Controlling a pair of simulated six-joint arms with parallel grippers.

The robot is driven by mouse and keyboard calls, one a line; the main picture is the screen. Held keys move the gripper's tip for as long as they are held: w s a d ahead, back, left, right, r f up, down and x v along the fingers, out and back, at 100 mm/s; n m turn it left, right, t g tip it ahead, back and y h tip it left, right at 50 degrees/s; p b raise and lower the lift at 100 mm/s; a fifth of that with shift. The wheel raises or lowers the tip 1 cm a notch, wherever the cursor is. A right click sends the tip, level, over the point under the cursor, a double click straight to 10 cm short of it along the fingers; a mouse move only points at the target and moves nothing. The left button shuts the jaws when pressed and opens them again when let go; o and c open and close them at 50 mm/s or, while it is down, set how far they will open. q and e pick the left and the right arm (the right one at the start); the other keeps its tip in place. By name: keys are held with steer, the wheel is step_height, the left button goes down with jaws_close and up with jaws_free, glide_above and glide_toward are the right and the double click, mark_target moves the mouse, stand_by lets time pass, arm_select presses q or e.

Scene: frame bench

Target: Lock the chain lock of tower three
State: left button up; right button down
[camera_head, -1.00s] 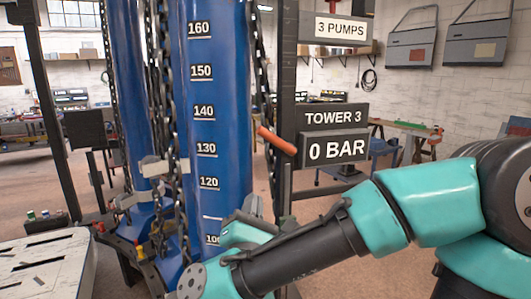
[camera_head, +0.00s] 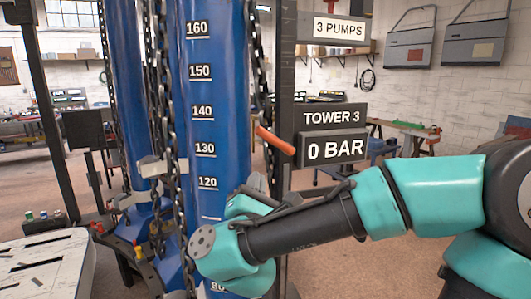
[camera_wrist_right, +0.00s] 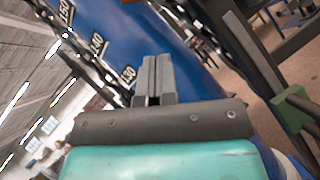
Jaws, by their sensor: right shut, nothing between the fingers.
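Tower three is the tall blue column (camera_head: 215,100) with a white number scale, beside the "TOWER 3" sign (camera_head: 333,117) and a "0 BAR" display (camera_head: 335,151). Dark chains (camera_head: 168,100) hang along its left side, and another chain (camera_head: 256,60) runs along its right side. An orange-handled lever (camera_head: 276,140) sticks out at the right of the column. My right gripper (camera_head: 257,184) is low in front of the column, partly hidden by my wrist. In the right wrist view its fingers (camera_wrist_right: 154,75) are together and empty before the blue column.
A second blue tower (camera_head: 127,100) stands behind on the left. A dark post (camera_head: 286,60) rises right of tower three. A light slotted table (camera_head: 45,262) is at the lower left. Benches stand farther back.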

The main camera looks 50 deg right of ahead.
mark_target(273, 139)
steer(key=w+d+r, duration=0.2)
steer(key=d+r, duration=0.3)
steer(key=shift+d, duration=0.25)
steer(key=shift+r, duration=0.15)
